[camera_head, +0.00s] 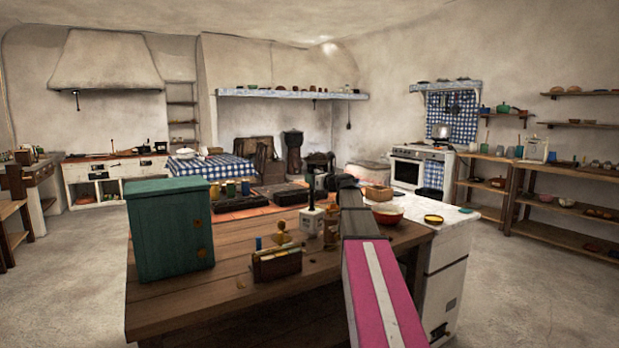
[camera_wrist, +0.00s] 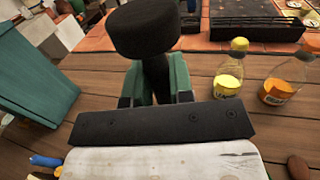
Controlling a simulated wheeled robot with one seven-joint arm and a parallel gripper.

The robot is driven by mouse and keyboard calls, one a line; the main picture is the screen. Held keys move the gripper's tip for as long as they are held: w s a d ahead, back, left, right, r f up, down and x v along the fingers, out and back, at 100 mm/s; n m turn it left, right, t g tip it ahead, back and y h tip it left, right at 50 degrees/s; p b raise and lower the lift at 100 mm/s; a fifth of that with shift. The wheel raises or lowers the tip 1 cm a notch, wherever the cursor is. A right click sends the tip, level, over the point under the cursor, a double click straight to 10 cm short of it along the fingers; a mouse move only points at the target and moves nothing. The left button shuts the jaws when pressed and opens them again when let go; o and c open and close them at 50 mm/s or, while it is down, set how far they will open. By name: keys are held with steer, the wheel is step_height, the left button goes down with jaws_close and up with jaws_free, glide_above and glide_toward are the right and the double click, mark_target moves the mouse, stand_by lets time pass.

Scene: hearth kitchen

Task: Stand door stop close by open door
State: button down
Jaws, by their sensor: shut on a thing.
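In the wrist view my gripper (camera_wrist: 157,88) is shut on a black thing with a thick round head and a narrower stem, apparently the door stop (camera_wrist: 146,30). The stem is between the green fingers and the head rises above them; its lower end is hidden. The wooden table top lies beneath and around the gripper. In the head view I cannot clearly make out the grip. I cannot make out an open door in either view. A green cabinet (camera_head: 168,232) stands on the table at left; it also shows in the wrist view (camera_wrist: 32,72).
Right of the gripper stand a yellow bottle (camera_wrist: 229,76) and an orange bottle (camera_wrist: 280,84). A black tray (camera_wrist: 257,27) is behind them. A small wooden caddy (camera_head: 277,265) stands near the front of the wooden table (camera_head: 190,297). Open floor (camera_head: 70,270) lies to the left.

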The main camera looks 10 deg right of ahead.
mark_target(312, 198)
steer(key=shift+f, duration=1.6)
steer(key=c, duration=1)
jaws_free()
steer(key=shift+f, duration=0.15)
